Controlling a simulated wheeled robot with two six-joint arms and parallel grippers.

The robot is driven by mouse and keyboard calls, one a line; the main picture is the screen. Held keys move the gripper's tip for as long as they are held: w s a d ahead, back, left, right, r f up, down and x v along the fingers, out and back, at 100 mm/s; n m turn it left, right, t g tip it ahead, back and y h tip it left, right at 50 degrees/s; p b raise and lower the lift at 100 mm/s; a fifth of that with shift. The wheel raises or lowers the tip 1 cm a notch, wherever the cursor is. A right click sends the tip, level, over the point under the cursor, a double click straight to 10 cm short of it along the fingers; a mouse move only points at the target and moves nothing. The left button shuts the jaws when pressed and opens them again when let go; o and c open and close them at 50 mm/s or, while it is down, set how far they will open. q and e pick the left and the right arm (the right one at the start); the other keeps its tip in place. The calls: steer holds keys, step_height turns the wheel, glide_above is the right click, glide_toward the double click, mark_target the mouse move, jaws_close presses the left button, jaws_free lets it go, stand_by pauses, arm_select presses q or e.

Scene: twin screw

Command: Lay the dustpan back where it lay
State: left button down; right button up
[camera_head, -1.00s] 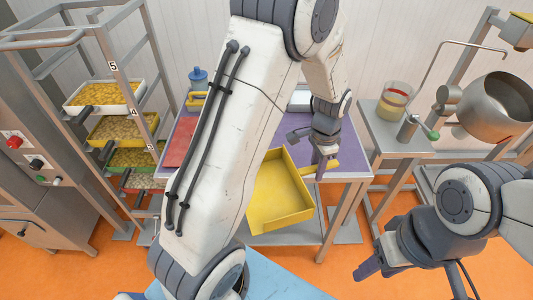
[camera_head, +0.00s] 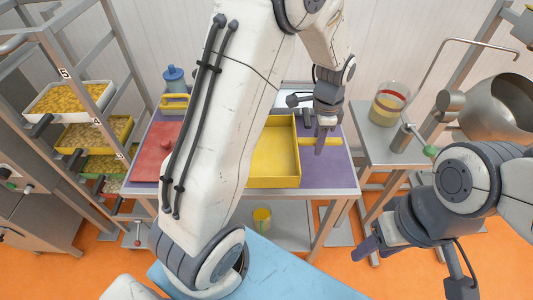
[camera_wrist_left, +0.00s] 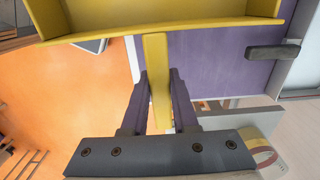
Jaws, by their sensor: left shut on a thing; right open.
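The yellow dustpan (camera_head: 274,161) is over the purple top (camera_head: 329,174) of the table in the head view, near its front edge. Part of it is hidden behind my left arm. My left gripper (camera_head: 321,143) is shut on its yellow handle, at the right of the pan. In the left wrist view the handle (camera_wrist_left: 157,75) stands between the two fingers, and the pan (camera_wrist_left: 150,16) is beyond. I cannot tell whether the pan touches the table. My right gripper (camera_head: 367,247) is open and empty, low at the right, away from the table.
A red mat (camera_head: 155,155) and a blue canister (camera_head: 175,80) are on the table's left side. A rack of trays (camera_head: 68,97) stands left. A side table with a glass jar (camera_head: 388,104) and a steel pan (camera_head: 500,100) are at the right.

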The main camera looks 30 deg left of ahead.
mark_target(286, 144)
arm_select(q)
steer(key=a+f, duration=0.2)
steer(key=a, duration=0.1)
steer(key=a+f+p, duration=0.1)
steer(key=a, duration=0.2)
steer(key=s+a+f+p, duration=0.1)
steer(key=a+f, duration=0.1)
steer(key=shift+s+a+f, duration=0.1)
steer(key=shift+a+f, duration=0.2)
steer(key=shift+a, duration=0.1)
step_height(286, 144, down, 4)
steer(key=shift+a+r+p, duration=0.1)
steer(key=shift+r+p, duration=0.1)
steer(key=shift+p, duration=0.65)
steer(key=shift+f, duration=0.25)
steer(key=shift+f, duration=0.2)
steer(key=c, duration=0.7)
jaws_free()
steer(key=shift+r, duration=0.1)
